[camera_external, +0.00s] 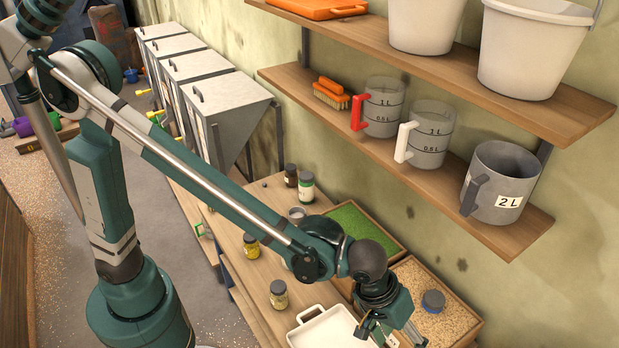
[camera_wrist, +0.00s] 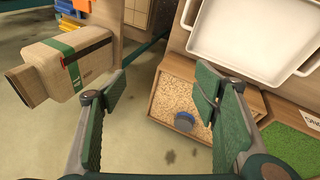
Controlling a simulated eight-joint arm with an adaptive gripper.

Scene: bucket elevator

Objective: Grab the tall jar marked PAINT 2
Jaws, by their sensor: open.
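No label reading PAINT 2 is legible in either view. Jars in the external view include a dark jar (camera_external: 291,175), a taller jar with a green and white label (camera_external: 306,188), a yellow jar (camera_external: 251,246) and another yellowish jar (camera_external: 279,295). A blue-lidded jar (camera_external: 433,301) is in the wooden tray of grain; it also shows in the wrist view (camera_wrist: 184,121). I cannot tell which is the named jar. My gripper (camera_external: 398,338) is at the near end of the bench, beside the white tray. In the wrist view my gripper (camera_wrist: 160,84) is open, with nothing between its fingers.
A white tray (camera_external: 296,337) lies on the bench by my gripper. A tray with a green surface (camera_external: 350,222) is behind my forearm. Wall shelves (camera_external: 540,231) with measuring jugs and white buckets overhang the right. Grey hoppers (camera_external: 226,105) stand at the far left.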

